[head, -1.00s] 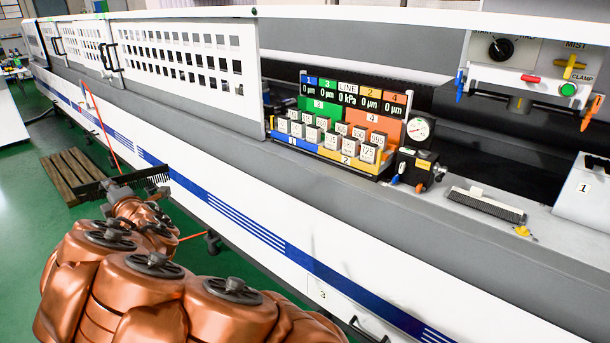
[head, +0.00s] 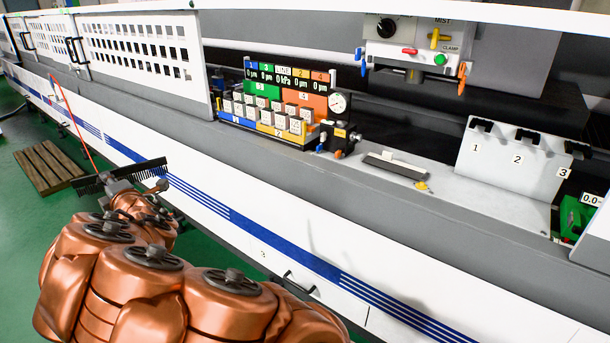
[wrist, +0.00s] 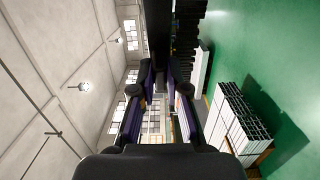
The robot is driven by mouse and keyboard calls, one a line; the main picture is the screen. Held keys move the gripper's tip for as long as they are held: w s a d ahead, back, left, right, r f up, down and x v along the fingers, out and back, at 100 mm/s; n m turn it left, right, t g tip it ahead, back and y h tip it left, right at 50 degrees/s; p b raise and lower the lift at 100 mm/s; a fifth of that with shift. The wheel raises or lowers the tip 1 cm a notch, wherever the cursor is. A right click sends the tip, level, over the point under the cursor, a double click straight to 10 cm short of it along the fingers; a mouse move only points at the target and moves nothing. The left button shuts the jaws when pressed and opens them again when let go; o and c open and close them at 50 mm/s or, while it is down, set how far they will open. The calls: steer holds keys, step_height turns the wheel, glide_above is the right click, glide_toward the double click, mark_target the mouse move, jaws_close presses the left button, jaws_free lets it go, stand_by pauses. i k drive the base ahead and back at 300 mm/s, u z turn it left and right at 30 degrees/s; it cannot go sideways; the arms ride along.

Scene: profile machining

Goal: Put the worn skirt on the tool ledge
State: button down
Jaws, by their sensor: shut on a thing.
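My gripper (head: 121,187) is shut on a long black brush-like skirt (head: 88,185) and holds it out at the left, beside the machine's white front and above the green floor. In the wrist view the skirt (wrist: 158,32) is a dark strip crossing between the fingertips (wrist: 160,80). A second brush strip (head: 397,166), dark with a pale label, lies on the grey ledge (head: 450,190) inside the machine opening. My gripper is well apart from this ledge. Whether the held skirt is worn cannot be told.
A block rack with coloured panels (head: 270,122) and a gauge (head: 338,103) stand left of the ledge strip. A white panel numbered 1 to 3 (head: 500,170) with black hooks stands to the right. A control box (head: 420,45) hangs above. A pallet (head: 47,166) lies on the floor.

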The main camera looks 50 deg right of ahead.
mark_target(497, 212)
steer(key=z, duration=1.4)
